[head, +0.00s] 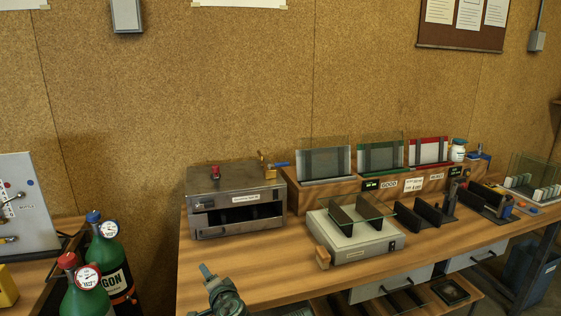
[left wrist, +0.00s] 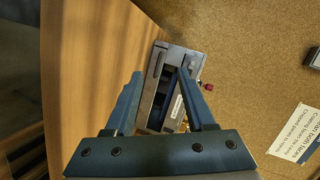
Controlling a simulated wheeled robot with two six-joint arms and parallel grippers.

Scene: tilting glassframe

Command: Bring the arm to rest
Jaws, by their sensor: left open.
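My left gripper (head: 208,274) shows at the bottom of the head view, in front of the table's left part. In the left wrist view its two blue fingers (left wrist: 160,85) stand apart with nothing held between them. Beyond the fingers is the grey metal oven-like box (left wrist: 154,92), which also stands at the table's back left in the head view (head: 234,200). The gripper is clear of it. My right gripper is in neither view.
The wooden table (head: 240,275) is bare at its front left. A grey tilting rocker device (head: 355,240) holds dark glass plates. Behind it, a wooden rack (head: 330,193) holds several glass frames. A black stand (head: 425,216) is to the right. Green gas bottles (head: 110,260) stand left of the table.

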